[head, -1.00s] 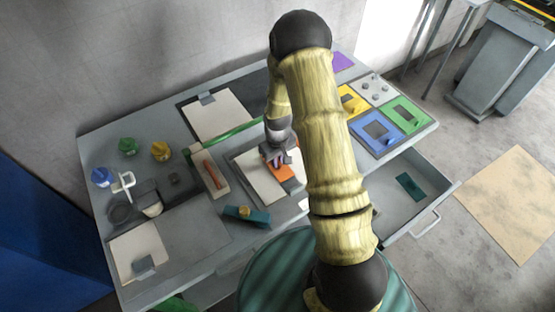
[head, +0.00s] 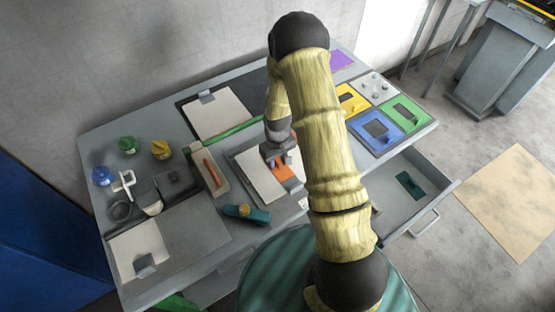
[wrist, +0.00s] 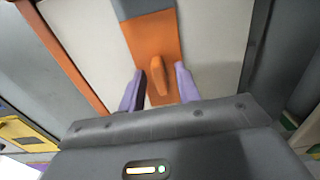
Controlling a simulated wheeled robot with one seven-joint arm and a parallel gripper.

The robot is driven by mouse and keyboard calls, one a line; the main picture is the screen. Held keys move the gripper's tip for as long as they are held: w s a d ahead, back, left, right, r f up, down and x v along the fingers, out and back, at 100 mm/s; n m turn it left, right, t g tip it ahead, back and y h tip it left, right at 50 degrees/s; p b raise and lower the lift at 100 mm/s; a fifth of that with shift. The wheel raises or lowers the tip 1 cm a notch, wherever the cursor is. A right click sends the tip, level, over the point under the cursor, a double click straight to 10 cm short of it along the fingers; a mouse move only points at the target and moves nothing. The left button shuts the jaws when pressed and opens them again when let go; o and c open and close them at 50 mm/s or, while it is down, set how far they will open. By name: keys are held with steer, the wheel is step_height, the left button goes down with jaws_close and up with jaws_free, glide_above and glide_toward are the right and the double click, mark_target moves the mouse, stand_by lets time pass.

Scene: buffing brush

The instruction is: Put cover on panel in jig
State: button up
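The orange cover (wrist: 150,40) lies flat on the white panel (wrist: 210,40) and has a raised orange handle (wrist: 157,75). In the head view the cover (head: 286,174) shows on the panel (head: 258,178) in the jig near the table's middle, partly hidden by my gripper (head: 284,158). In the wrist view my gripper (wrist: 160,84) has its two purple fingers apart, one on each side of the handle, with a gap to it on both sides. A grey piece (wrist: 140,8) lies at the cover's far end.
A board with an orange-handled tool (head: 211,172) lies left of the jig. A teal tool (head: 246,214) is in front. Blue (head: 362,142), green (head: 418,120) and yellow (head: 346,106) trays stand at right. An open drawer (head: 395,205) juts out at front right.

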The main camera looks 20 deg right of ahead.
mark_target(278, 161)
step_height(278, 161, up, 12)
steer(key=b, duration=0.3)
stand_by(0.7)
steer(key=s+r+m+t, duration=0.2)
steer(key=s+r, duration=0.8)
steer(key=s, duration=0.5)
steer(key=shift+s+d+r+m+t, duration=0.15)
steer(key=shift+r+m+t, duration=0.15)
steer(key=shift+m, duration=0.5)
steer(key=shift+f, duration=0.1)
